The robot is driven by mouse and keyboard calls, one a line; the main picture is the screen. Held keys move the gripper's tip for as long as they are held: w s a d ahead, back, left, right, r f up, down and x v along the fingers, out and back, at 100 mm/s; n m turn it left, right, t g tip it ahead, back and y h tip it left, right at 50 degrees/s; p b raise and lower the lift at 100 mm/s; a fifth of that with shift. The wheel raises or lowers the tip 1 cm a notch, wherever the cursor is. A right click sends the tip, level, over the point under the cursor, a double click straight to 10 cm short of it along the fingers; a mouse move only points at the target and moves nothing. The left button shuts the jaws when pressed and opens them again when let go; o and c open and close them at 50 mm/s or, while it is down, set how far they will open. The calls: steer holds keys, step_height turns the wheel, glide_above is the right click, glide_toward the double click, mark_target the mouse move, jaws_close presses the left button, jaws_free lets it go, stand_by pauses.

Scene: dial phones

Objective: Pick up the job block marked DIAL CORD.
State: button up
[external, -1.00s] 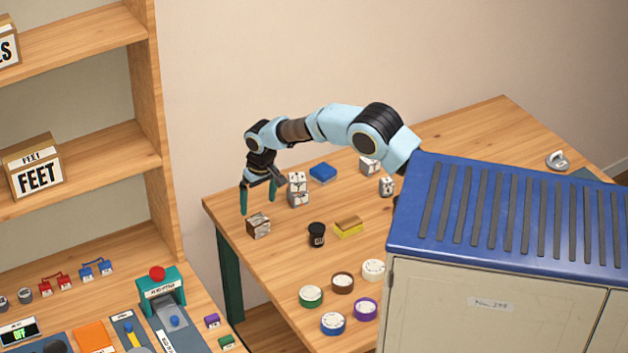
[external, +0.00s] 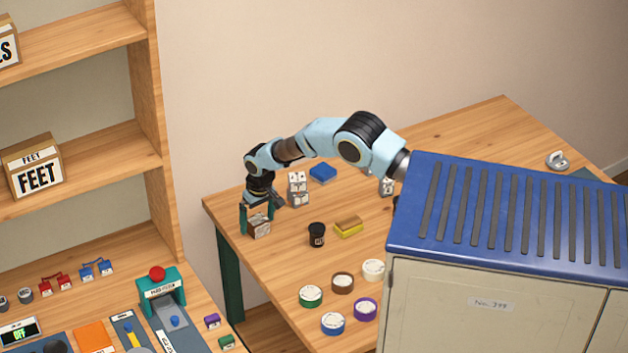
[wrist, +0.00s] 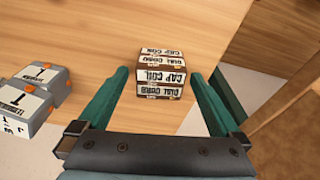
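A brown job block or small stack (external: 259,228) with white label strips sits near the table's left corner. In the wrist view the brown block (wrist: 161,83) shows strips that seem to read DIAL CORD and CAP COIL; I cannot tell whether it is one block or two stacked. My gripper (external: 257,216) points down over it with green fingers on either side. The wrist view also shows my gripper (wrist: 160,76) open, with a small gap between each finger and the block. Nothing is held.
Grey-white blocks with orange spots (wrist: 38,92) stand left in the wrist view, stacked (external: 298,189) in the external view. A black jar (external: 317,235), a yellow-brown block (external: 348,227), a blue block (external: 323,172) and several round dials (external: 311,296) lie rightward. The table edge is close.

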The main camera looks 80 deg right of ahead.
steer(key=c, duration=1.4)
